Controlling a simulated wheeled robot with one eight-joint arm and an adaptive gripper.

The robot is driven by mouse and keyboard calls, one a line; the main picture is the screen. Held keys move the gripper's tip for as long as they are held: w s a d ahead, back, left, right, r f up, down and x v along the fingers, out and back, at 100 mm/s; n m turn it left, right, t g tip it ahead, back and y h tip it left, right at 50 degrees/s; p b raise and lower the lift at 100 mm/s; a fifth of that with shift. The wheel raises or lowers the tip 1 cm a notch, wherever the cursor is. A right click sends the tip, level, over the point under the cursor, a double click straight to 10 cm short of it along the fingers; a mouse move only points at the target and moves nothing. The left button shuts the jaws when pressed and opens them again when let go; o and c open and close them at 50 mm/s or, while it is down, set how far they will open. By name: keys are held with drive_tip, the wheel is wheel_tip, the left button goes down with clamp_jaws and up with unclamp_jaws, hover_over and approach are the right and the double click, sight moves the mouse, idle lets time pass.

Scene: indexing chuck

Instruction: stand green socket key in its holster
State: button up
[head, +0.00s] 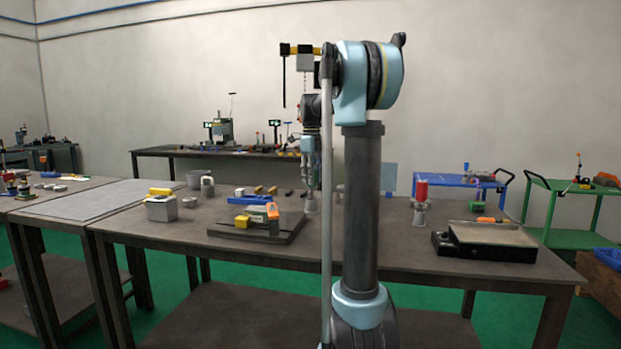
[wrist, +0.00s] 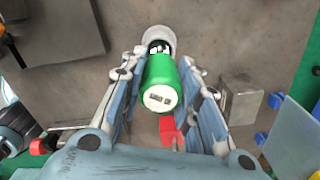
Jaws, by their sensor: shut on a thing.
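The green socket key (wrist: 160,82) is between the fingers of my gripper (wrist: 160,70) in the wrist view, with its pale slotted end facing the camera. My gripper is shut on it. Beyond the key's dark far end is a round light-grey cup-like part (wrist: 158,34), perhaps the holster; I cannot tell whether the key touches or enters it. In the head view my gripper (head: 311,185) points down over the table, just above a small pale flared piece (head: 311,206). The key itself is not clear there.
A dark plate (head: 230,232) with yellow, blue, green and orange blocks lies left of my gripper. A red cylinder on a grey stand (head: 420,214) and a flat black-framed tray (head: 490,252) are to the right. A red piece (wrist: 170,132) shows below the key.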

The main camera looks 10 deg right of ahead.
drive_tip(key=shift+f, duration=0.45)
drive_tip(key=o, duration=1.3)
drive_tip(key=shift+c, duration=0.2)
wheel_tip(320, 180, up, 12)
drive_tip(key=shift+f, duration=0.1)
